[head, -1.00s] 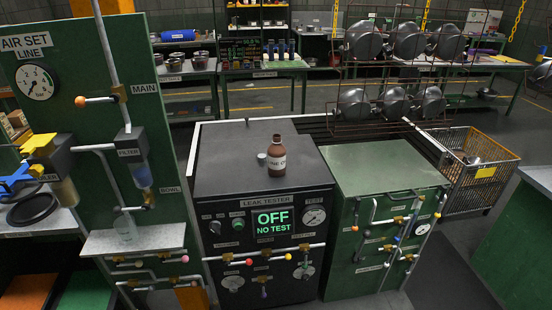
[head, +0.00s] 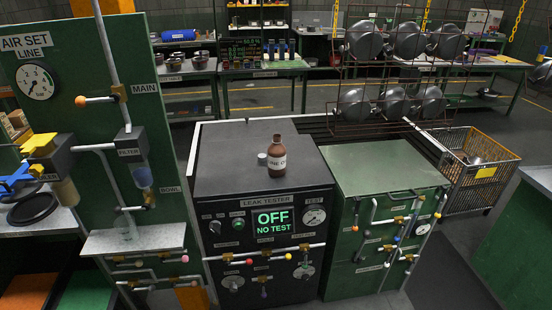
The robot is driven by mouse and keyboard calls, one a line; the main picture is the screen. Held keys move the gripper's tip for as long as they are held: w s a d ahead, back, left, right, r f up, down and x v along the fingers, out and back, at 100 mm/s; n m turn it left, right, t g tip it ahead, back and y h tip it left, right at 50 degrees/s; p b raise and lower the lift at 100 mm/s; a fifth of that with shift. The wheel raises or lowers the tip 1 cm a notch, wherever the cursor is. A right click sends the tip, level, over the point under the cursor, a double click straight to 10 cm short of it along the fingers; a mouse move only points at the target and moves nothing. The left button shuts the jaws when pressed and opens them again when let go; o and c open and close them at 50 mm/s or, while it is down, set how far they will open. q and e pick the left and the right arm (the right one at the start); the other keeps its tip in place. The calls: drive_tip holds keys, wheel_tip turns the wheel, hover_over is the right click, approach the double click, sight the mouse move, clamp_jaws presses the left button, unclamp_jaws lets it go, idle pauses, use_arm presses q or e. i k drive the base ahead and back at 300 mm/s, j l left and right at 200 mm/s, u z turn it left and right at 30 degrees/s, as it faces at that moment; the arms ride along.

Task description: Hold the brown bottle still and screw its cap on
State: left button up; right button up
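The brown bottle (head: 277,158) stands upright on the top of the black leak tester cabinet (head: 228,160). It has a pale label around its body, and its neck points up. A small grey-white cap (head: 262,159) sits on the same surface, just left of the bottle and apart from its neck. Neither of my grippers can be made out for certain in the head view. Nothing is seen touching the bottle or the cap.
A green cabinet (head: 385,170) with pipes and valves stands right of the tester. The green air set panel (head: 60,110) rises at the left. A wire basket cart (head: 480,190) is at the right. The tester top around the bottle is mostly clear.

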sight(277, 151)
drive_tip(key=i+l, duration=0.3)
drive_tip(key=l, duration=0.15)
drive_tip(key=i+l, duration=0.3)
drive_tip(key=l, duration=0.15)
drive_tip(key=i+l, duration=0.3)
drive_tip(key=l, duration=0.15)
drive_tip(key=i+l+u, duration=0.1)
drive_tip(key=i+l, duration=0.15)
drive_tip(key=l, duration=0.15)
drive_tip(key=i+l, duration=0.3)
drive_tip(key=l, duration=0.2)
